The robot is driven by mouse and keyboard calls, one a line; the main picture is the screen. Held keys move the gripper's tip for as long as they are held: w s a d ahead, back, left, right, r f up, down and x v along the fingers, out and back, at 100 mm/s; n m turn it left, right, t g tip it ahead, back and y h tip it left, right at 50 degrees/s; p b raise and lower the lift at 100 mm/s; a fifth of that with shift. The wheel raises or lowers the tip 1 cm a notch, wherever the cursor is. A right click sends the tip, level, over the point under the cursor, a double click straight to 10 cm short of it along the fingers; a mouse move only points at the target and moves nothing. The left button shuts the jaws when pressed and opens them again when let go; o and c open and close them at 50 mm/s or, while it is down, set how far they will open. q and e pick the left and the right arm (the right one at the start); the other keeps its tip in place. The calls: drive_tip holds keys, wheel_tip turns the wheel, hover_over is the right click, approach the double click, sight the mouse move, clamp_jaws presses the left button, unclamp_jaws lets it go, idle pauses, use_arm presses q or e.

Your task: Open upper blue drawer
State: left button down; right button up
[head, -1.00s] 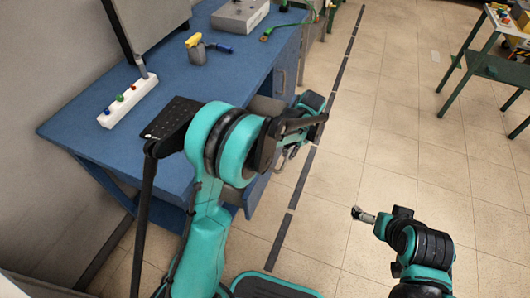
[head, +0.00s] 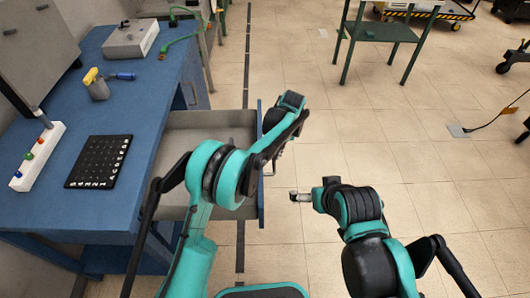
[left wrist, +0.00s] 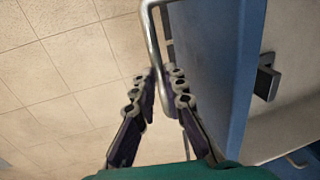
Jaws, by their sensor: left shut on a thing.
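The upper blue drawer (head: 261,207) is pulled well out from the blue desk. Its grey, empty-looking inside (head: 208,122) shows, partly hidden by my left arm. My left gripper (head: 276,158) is at the outer side of the drawer front, its fingers mostly hidden in the head view. In the left wrist view, my left gripper (left wrist: 162,82) is shut on the metal bar handle (left wrist: 152,36), beside the blue drawer front (left wrist: 212,75). My right gripper (head: 298,196) is to the right of the drawer, apart from it; its fingers are too small to read.
The blue desk (head: 110,205) holds a black keypad (head: 99,162), a white button strip (head: 38,157), a yellow-handled tool in a holder (head: 96,84) and a grey box (head: 131,39). A green table (head: 385,32) stands at the back.

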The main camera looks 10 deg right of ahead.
use_arm(q)
drive_tip(key=shift+d, duration=0.3)
drive_tip(key=c, duration=1.6)
unclamp_jaws()
drive_tip(key=shift+o, duration=0.2)
drive_tip(key=shift+r, duration=0.1)
wheel_tip(320, 180, up, 12)
drive_tip(key=d, duration=0.2)
drive_tip(key=shift+f, duration=0.2)
drive_tip(key=shift+s+d, duration=0.1)
